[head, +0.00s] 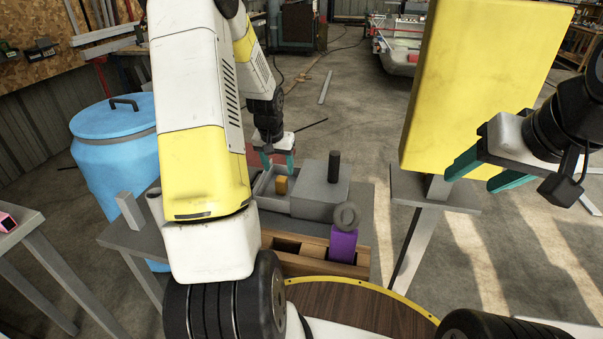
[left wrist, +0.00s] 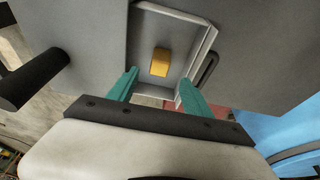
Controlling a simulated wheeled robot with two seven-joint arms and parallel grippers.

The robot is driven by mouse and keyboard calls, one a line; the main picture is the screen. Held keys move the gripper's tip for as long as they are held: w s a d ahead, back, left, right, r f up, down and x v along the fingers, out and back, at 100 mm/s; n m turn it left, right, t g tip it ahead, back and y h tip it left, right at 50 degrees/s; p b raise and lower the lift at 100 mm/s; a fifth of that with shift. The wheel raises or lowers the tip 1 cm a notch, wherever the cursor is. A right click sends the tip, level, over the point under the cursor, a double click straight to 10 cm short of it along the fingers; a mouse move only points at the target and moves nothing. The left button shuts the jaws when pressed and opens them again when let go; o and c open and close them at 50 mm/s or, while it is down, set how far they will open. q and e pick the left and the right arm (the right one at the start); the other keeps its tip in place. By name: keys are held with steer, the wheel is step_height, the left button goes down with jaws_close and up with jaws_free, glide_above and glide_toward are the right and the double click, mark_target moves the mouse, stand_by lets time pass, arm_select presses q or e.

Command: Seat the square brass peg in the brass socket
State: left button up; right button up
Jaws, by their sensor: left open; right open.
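A small square brass peg (head: 281,184) sits in a shallow grey tray (head: 264,183) on the grey table. The left wrist view shows the peg (left wrist: 160,62) in the tray (left wrist: 192,52), beyond and between my fingertips. My left gripper (head: 279,166) is open and empty, just above and behind the peg, its teal fingers apart and pointing down. It does not visibly touch the peg. My right gripper (head: 470,181) is open and empty at the right, in front of a yellow panel. I cannot make out a brass socket in either view.
A grey block (head: 312,196) with a dark upright post (head: 334,167) stands right of the tray. The yellow panel (head: 480,85) stands right; a blue barrel (head: 115,155) stands left.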

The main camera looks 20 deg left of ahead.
mark_target(281, 179)
arm_select(q)
steer(key=x, duration=0.6)
steer(key=shift+s+f, duration=0.1)
steer(key=shift+f, duration=0.3)
jaws_close()
